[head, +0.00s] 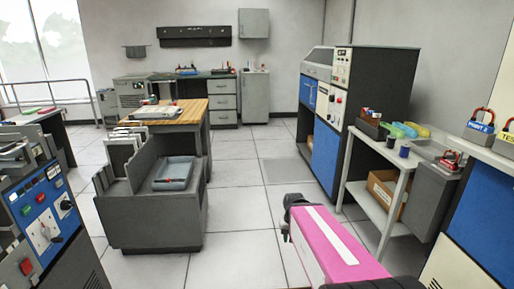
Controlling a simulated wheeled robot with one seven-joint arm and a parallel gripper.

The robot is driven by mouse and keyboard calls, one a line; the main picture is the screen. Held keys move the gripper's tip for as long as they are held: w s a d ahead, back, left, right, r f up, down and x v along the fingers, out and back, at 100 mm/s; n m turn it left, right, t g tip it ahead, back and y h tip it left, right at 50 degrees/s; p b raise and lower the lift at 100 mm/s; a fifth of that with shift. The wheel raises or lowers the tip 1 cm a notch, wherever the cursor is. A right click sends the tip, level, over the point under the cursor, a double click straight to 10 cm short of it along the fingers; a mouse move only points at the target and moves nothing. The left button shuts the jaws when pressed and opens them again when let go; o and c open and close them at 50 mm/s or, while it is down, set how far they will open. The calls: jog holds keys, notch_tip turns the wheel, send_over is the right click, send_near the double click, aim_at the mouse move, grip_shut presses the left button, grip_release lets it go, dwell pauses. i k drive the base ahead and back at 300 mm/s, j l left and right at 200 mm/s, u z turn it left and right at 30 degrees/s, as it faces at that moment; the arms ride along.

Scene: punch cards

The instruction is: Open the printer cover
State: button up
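No part is clearly marked as the printer cover. A tall grey and blue machine (329,150) stands right of centre. It has a light grey sloped top (318,62), which may be a cover and looks closed, but I cannot tell for sure. My pink arm reaches in from the bottom right. My gripper (286,233) is a small dark shape at the arm's far end, over the floor and well short of the tall machine. Its fingers are too small and partly hidden to judge. I see nothing held in it.
A dark card rack (150,218) and a wooden-topped table (185,110) stand left of the open tiled floor (240,180). A control console (45,225) is at the near left. A side table (365,140) and blue cabinets (485,220) line the right.

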aim_at(314, 65)
jog(key=i, duration=3.55)
